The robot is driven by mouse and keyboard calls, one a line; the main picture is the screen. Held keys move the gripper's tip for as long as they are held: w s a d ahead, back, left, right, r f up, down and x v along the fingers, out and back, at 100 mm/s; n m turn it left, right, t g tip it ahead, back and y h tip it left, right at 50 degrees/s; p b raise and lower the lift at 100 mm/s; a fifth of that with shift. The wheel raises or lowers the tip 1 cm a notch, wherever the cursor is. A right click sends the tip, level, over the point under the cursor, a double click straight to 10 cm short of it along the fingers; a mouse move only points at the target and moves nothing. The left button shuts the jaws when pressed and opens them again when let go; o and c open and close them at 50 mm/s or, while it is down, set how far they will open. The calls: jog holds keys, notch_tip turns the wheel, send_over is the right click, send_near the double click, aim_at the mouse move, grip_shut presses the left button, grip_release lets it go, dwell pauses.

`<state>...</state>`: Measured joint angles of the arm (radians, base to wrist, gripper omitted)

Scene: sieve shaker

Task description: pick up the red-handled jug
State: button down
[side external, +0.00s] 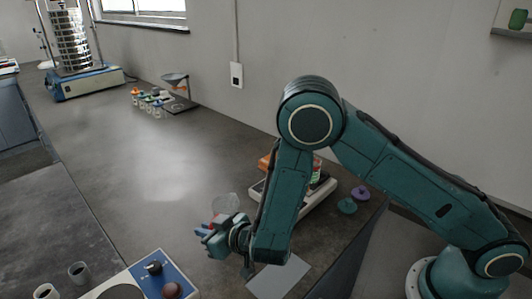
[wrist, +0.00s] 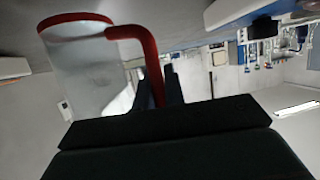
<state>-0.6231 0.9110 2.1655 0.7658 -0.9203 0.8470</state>
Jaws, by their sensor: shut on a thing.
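The red-handled jug (side external: 226,204) is a clear vessel with a red handle, seen small at my gripper in the side view. In the wrist view the jug (wrist: 85,75) fills the upper left, with a red rim and a bent red handle. My gripper (side external: 212,238) is shut on the handle; in the wrist view the fingers (wrist: 172,84) are either side of its straight part. The jug looks empty. I cannot tell whether its base touches the bench.
A white balance (side external: 318,198) stands behind my forearm, with green and purple pieces (side external: 352,201) beside it. A pale square plate (side external: 280,278) lies near the front edge. A blue-panelled device (side external: 155,284) and cups (side external: 78,271) are at front left. The bench middle (side external: 160,165) is clear.

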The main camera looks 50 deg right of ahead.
notch_tip(320, 180, up, 18)
jog(key=shift+r, duration=0.15)
dwell(1.5)
jog(key=shift+r, duration=0.15)
jog(key=shift+d, duration=0.1)
dwell(0.7)
jog(key=w+d+m+h, duration=0.1)
jog(key=d+m+h, duration=0.2)
jog(key=d, duration=0.4)
jog(key=w+d+f+m+g+h, duration=0.1)
jog(key=w+d+m+h, duration=0.1)
jog(key=d, duration=0.5)
jog(key=w+d+f+m+g+h, duration=0.1)
jog(key=w+d+m+h, duration=0.1)
jog(key=d+m+h, duration=0.2)
jog(key=d+h, duration=0.1)
jog(key=d, duration=0.2)
jog(key=shift+w+d+f, duration=0.15)
jog(key=shift+w+d, duration=0.1)
jog(key=shift+d, duration=0.15)
